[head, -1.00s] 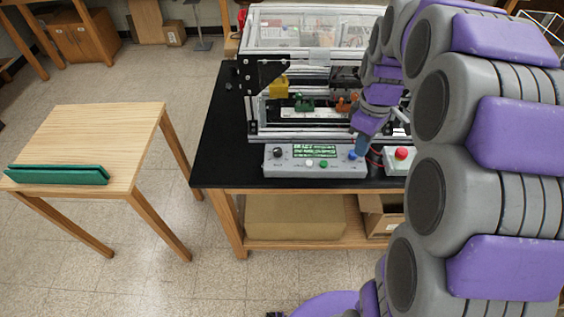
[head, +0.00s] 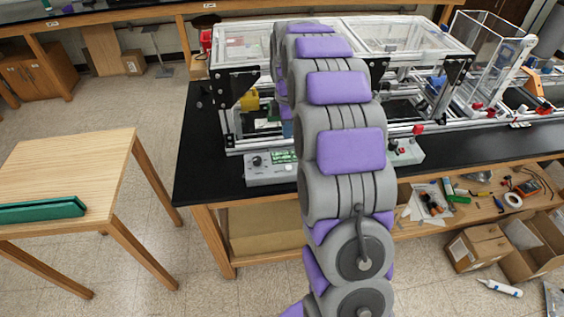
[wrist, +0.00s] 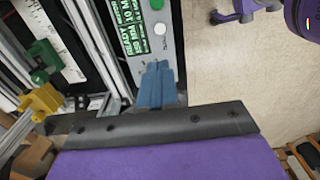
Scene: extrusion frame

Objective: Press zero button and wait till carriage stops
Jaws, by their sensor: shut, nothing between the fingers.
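The grey control box (head: 262,176) stands at the bench's front edge, with a lit green display (head: 285,157) and a black knob (head: 257,160). My arm covers its right part in the head view. In the wrist view, the panel (wrist: 170,60) shows the display (wrist: 132,25), a green button (wrist: 157,4) and a white button (wrist: 159,28). I cannot read which button is zero. My gripper (wrist: 157,72) has its blue fingers shut and empty, over the panel beyond the white button; contact is unclear. A green part (wrist: 45,55), perhaps the carriage, sits beside a white scale.
A yellow block (wrist: 42,100) sits near the green part. The aluminium extrusion frame (head: 232,120) stands behind the box on the black bench (head: 195,165). A wooden table (head: 70,165) with a green bar stands left. Open floor lies between table and bench.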

